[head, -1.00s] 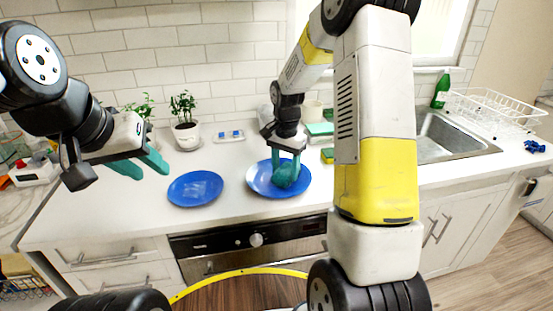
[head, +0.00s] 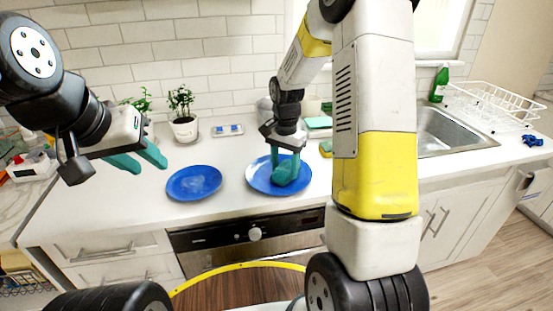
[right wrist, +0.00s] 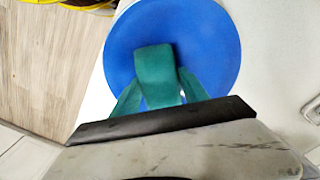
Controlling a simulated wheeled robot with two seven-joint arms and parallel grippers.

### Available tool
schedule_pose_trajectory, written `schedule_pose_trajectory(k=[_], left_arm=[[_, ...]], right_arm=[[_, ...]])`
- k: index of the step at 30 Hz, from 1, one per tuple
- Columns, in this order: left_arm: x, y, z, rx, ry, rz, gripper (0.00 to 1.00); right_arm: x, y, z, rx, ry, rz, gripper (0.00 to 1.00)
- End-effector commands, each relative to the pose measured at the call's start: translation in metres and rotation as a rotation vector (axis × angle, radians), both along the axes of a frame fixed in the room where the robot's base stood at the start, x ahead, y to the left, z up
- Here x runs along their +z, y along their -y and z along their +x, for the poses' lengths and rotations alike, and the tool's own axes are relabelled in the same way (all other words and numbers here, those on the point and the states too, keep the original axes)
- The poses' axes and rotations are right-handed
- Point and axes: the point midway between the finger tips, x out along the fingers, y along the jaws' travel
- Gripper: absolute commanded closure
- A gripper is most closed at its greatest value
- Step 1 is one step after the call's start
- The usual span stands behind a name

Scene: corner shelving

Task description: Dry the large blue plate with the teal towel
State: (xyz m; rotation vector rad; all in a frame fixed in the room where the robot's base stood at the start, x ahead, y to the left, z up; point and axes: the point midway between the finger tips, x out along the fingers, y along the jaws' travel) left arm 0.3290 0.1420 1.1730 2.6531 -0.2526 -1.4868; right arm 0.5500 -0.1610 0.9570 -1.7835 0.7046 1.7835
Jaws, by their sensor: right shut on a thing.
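The large blue plate (head: 259,181) lies flat on the white counter, right of a smaller-looking blue plate (head: 194,183). My right gripper (head: 285,170) points down over the large plate, shut on the bunched teal towel (head: 287,173). In the right wrist view the towel (right wrist: 155,70) sits between the teal fingers over the large plate (right wrist: 215,50) and appears to touch it. The towel hides part of the plate. My left gripper (head: 138,162) is empty, its teal fingers apart, above the counter left of the plates.
Potted plants (head: 184,125) and a small tray (head: 227,130) stand behind the plates. A sink (head: 445,132), a green bottle (head: 439,85) and a white dish rack (head: 490,105) are at the right. Counter around the smaller plate is clear.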

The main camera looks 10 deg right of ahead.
Motion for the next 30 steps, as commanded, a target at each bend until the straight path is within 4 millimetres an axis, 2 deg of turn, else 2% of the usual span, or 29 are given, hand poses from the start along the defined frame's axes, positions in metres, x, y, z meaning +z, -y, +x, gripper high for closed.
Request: schedule_pose_trajectory(k=[6,17,30], left_arm=[[0.000,0.000,0.000,0.000,0.000,0.000,0.64],[0.000,0.000,0.000,0.000,0.000,0.000,0.64],[0.000,0.000,0.000,0.000,0.000,0.000,0.64]], right_arm=[[0.001,0.000,0.017,-0.001,0.001,0.001,0.81],[0.002,0.001,0.019,-0.001,0.001,0.000,0.81],[0.042,0.001,0.020,0.000,0.003,0.000,0.81]])
